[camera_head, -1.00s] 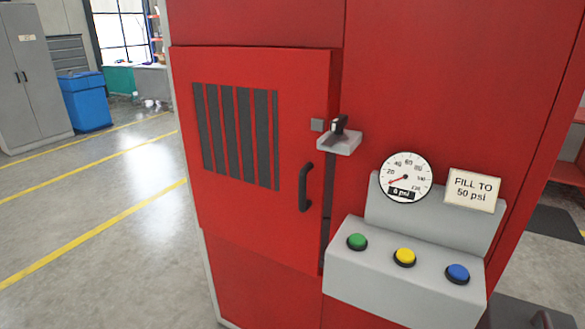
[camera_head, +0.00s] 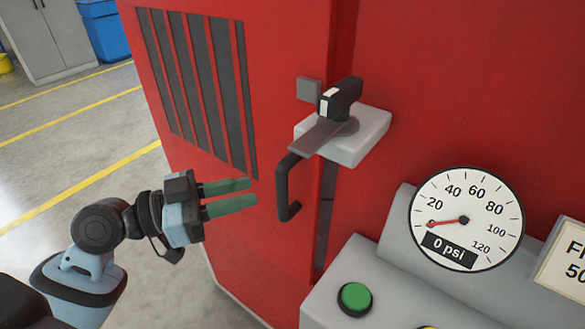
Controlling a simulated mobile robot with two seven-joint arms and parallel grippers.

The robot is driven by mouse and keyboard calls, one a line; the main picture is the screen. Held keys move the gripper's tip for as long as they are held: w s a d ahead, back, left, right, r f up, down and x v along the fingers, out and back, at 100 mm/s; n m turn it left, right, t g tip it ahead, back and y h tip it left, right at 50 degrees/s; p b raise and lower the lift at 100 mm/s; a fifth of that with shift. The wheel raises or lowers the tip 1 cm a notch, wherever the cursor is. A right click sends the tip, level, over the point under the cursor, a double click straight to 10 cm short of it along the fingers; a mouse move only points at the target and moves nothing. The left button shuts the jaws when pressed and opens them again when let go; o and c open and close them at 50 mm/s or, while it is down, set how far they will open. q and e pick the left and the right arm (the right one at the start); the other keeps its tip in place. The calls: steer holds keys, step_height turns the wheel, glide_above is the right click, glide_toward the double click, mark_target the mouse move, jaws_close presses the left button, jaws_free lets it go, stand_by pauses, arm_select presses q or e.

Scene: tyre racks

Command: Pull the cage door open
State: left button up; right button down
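The red cage door (camera_head: 185,165) has dark vertical slots and fills the left middle of the head view. A black bar handle (camera_head: 283,187) stands on it near its right edge. Just above and right of the handle, a latch (camera_head: 340,100) with a black knob and a flat grey lever sits on a pale bracket; the lever points left towards the door. A dark strip shows beside the door's right edge; I cannot tell if the door is ajar. My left gripper (camera_head: 254,192) is open and empty, its green fingers pointing at the handle from the left, apart from it. My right gripper is out of view.
A grey console with a round gauge (camera_head: 466,220) reading about 0 psi and a green button (camera_head: 355,299) juts out at lower right. A blue bin (camera_head: 110,28) and a grey cabinet (camera_head: 45,40) stand far left. The floor left of the door is clear.

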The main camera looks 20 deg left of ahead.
mark_target(282, 185)
arm_select(q)
steer(key=p+x, duration=0.2)
steer(key=x, duration=0.5)
steer(key=shift+d, duration=0.25)
jaws_close()
